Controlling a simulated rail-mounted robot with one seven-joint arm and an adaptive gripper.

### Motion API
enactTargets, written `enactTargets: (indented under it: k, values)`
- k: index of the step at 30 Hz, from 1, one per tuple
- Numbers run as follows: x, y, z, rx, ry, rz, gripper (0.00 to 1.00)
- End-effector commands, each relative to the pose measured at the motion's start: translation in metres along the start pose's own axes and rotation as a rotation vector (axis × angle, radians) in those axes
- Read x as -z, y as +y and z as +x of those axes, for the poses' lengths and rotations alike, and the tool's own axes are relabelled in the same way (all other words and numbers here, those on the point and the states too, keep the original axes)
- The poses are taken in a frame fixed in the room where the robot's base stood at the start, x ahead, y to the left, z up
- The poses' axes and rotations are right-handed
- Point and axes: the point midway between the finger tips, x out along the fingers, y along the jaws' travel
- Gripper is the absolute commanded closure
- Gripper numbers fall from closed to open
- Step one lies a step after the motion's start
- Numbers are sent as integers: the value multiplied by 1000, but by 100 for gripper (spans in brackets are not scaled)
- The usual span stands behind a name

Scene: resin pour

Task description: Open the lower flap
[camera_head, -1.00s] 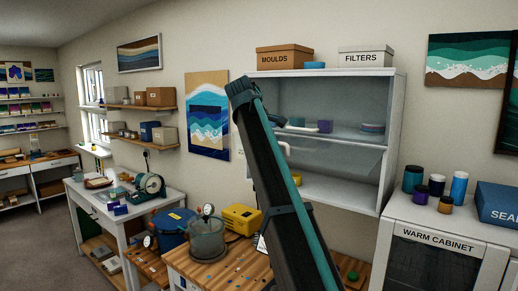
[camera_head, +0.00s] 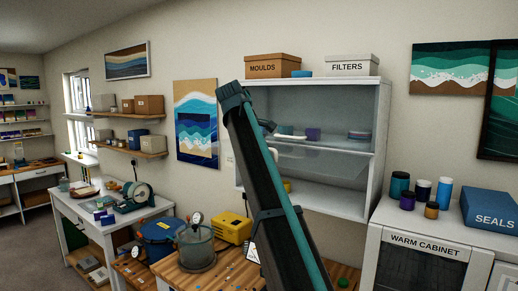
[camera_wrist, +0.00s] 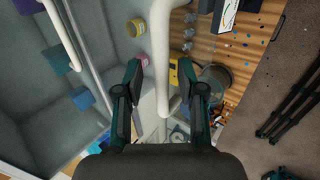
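The white wall cabinet (camera_head: 379,130) has a clear flap (camera_head: 325,165) across its middle. A white handle bar (camera_head: 291,137) shows beside my arm. My arm hides much of the cabinet's left side and my gripper in the head view. In the wrist view, my gripper (camera_wrist: 163,75) is open. A white handle bar (camera_wrist: 161,40) runs between its fingers, with a gap on each side; I cannot tell whether they reach its depth. A second white handle bar (camera_wrist: 62,35) is at the upper left of the wrist view.
Purple tub (camera_head: 313,134) stands on the cabinet's upper shelf. Yellow jar (camera_wrist: 143,60) and pink jar (camera_wrist: 135,27) show by the handle in the wrist view. Below is a wooden bench with a clear pot (camera_head: 196,248) and yellow case (camera_head: 231,228). The warm cabinet (camera_head: 430,238) stands right.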

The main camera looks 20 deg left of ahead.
Motion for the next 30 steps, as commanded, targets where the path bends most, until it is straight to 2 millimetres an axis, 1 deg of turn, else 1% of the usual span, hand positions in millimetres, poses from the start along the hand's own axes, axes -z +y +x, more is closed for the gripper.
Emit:
enactTargets:
  k: [4, 8, 11, 18, 21, 25, 30]
  values:
    - [0, 0, -3, 0, 0, 0, 61]
    - [1, 0, -16, -1, 2, 0, 61]
    - [1, 0, -32, 0, 1, 0, 61]
    - [1, 1, -79, -1, 2, 0, 61]
    - [0, 0, -95, -1, 1, 0, 61]
    - [1, 0, -111, -1, 1, 0, 61]
    - [0, 0, -120, -1, 0, 1, 61]
